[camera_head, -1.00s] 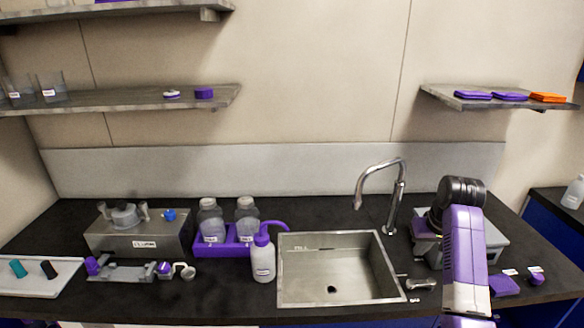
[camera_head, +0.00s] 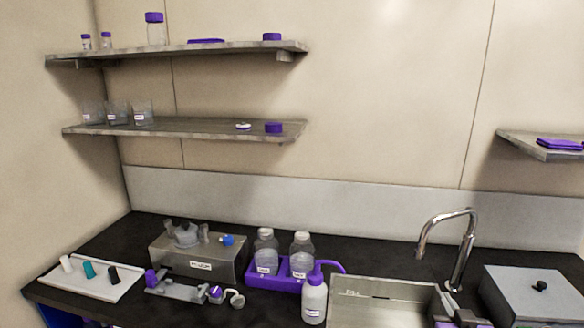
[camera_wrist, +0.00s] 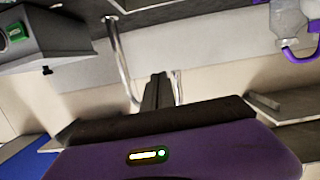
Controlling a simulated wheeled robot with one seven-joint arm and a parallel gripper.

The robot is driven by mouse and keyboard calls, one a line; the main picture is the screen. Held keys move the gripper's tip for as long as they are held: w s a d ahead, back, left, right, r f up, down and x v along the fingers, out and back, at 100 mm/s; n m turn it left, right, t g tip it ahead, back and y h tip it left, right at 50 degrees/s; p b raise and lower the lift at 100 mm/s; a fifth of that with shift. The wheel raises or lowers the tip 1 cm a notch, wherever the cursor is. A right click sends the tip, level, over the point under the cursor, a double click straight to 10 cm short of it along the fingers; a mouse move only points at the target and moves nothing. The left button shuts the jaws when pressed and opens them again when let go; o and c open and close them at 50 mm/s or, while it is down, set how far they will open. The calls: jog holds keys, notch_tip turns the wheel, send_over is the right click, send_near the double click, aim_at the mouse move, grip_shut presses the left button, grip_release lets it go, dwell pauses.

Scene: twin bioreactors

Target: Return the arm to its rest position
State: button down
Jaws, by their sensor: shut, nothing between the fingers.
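My gripper (camera_wrist: 157,92) shows in the wrist view, with its dark fingers together and nothing between them. Its purple body with a small lit indicator fills the bottom of that view. The wrist picture is upside down, and the fingers point toward the faucet (camera_wrist: 122,60) and the backsplash. In the head view only a dark and purple piece, which looks like my arm's end, shows at the bottom edge in front of the sink's right side. The rest of my arm is out of the head view.
The sink (camera_head: 375,290), faucet (camera_head: 460,245) and grey box (camera_head: 535,298) with a black knob stand at the right. Bottles sit in a purple rack (camera_head: 288,284), left of a white bottle (camera_head: 314,300). A metal device (camera_head: 198,263) stands farther left. Shelves (camera_head: 185,130) hang above.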

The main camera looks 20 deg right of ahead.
jog(key=s+a+n+t+y, duration=0.2)
jog(key=s+a, duration=0.5)
jog(key=a, duration=0.5)
jog(key=s+a+n+t+y, duration=0.25)
jog(key=s+a, duration=0.45)
jog(key=a, duration=0.5)
jog(key=s+a+f+n+g+y, duration=0.1)
jog(key=s+a+y, duration=0.4)
jog(key=s+a, duration=0.5)
jog(key=s+n+g, duration=0.1)
jog(key=s, duration=0.3)
jog(key=shift+f+n+b, duration=0.35)
jog(key=shift+f+b, duration=0.05)
jog(key=shift+s, duration=0.1)
